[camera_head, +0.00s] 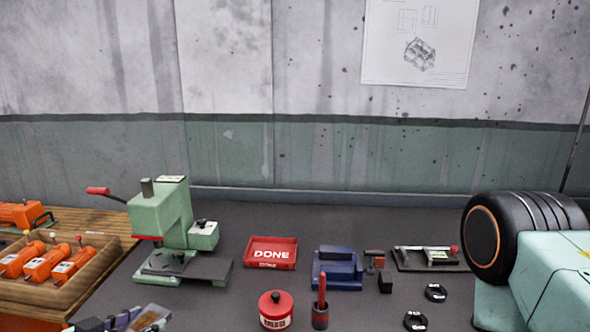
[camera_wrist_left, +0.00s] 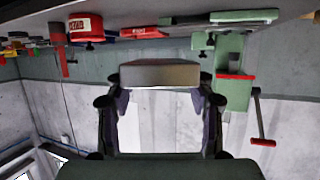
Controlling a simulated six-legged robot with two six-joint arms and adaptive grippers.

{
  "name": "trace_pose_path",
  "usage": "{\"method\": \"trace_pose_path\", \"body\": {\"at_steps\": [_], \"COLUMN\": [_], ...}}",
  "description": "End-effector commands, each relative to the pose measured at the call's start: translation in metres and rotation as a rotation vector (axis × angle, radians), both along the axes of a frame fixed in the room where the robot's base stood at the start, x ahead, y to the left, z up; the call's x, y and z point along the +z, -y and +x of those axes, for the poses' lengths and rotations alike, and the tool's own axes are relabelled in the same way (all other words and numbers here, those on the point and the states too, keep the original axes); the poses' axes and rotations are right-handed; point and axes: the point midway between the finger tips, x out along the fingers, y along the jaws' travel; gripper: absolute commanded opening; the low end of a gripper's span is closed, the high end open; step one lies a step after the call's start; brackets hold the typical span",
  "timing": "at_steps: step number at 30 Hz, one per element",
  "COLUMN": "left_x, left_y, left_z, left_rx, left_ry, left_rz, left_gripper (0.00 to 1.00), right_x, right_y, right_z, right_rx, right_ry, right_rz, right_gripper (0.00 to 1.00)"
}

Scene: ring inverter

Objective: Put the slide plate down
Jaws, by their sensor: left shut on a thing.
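My left gripper (camera_head: 122,321) is at the bottom left edge of the head view, partly cut off. In the left wrist view my left gripper (camera_wrist_left: 160,98) is shut on a grey plate (camera_wrist_left: 160,74), which spans between its two fingers; I take it to be the slide plate. In the head view the gripper is in front of the green lever press (camera_head: 172,215). A dark flat plate (camera_head: 212,272) lies on the press base. Whether the held plate touches anything is not visible. My right gripper is not in view.
A red DONE tray (camera_head: 271,253), a blue vise-like block (camera_head: 338,268), a red canister (camera_head: 276,309) and black rings (camera_head: 435,292) stand on the dark bench. A wooden crate (camera_head: 75,292) with orange units is at left. Bare bench lies between press and DONE tray.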

Motion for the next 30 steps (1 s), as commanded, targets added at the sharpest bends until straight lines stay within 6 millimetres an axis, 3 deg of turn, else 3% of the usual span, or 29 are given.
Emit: {"method": "trace_pose_path", "body": {"at_steps": [8,18,24,30], "left_x": [-0.019,-0.048,-0.057,-0.06], "left_y": [0.05,0.102,0.117,0.12], "left_z": [-0.038,-0.085,-0.097,-0.095], "left_rx": [-0.204,-0.463,-0.547,-0.555], "left_ry": [-0.002,0.005,0.005,0.004], "left_rz": [-0.003,-0.001,0.0,0.001], "left_gripper": [0.0,0.0,0.0,0.0], "right_x": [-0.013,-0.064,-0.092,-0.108], "right_y": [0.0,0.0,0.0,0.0], "right_z": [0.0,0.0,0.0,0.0], "right_rx": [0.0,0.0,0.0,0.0], "right_ry": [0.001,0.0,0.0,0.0], "right_rz": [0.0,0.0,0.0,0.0], "right_gripper": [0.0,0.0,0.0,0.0]}}
